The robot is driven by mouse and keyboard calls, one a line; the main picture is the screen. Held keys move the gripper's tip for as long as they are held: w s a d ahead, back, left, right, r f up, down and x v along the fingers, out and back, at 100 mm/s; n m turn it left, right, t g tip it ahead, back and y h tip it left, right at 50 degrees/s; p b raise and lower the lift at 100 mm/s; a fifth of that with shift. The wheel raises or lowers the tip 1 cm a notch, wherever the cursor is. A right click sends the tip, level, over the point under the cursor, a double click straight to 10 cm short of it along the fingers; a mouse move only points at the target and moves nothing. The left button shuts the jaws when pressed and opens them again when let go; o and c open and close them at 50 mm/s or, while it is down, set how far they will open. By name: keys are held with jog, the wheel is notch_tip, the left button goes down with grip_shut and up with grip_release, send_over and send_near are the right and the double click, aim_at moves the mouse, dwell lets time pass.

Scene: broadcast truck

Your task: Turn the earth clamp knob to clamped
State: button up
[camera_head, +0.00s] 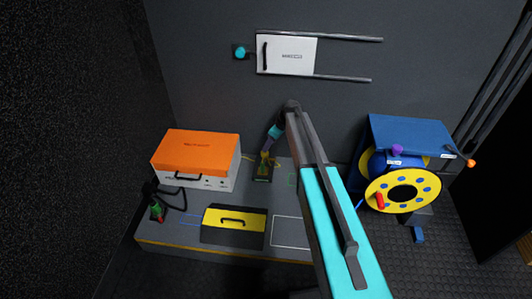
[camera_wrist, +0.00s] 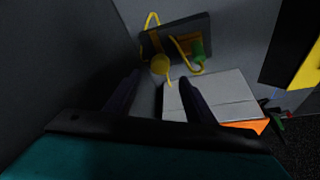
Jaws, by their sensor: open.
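The earth clamp (camera_head: 262,176) is a small unit with a dark base and yellow and green parts, behind the yellow toolbox in the head view. In the wrist view its dark plate (camera_wrist: 150,42) carries a green part, a yellow looped cable and a round yellow knob (camera_wrist: 160,65). My gripper (camera_head: 268,150) is just above the clamp in the head view. In the wrist view my gripper (camera_wrist: 160,79) is open, with the knob ahead, in line with the gap between its dark fingers. Contact is not visible. The knob's markings are too small to read.
An orange-and-white case (camera_head: 195,153) stands left of the clamp, and a yellow-and-black toolbox (camera_head: 234,225) in front. A blue cable reel (camera_head: 405,135) with a yellow flange stands at right. A connector (camera_head: 157,211) lies far left. A white panel (camera_head: 291,55) is on the wall.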

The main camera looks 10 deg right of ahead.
jog(key=shift+b+x, duration=0.9)
jog(key=shift+x, duration=2.5)
jog(key=c, duration=1.1)
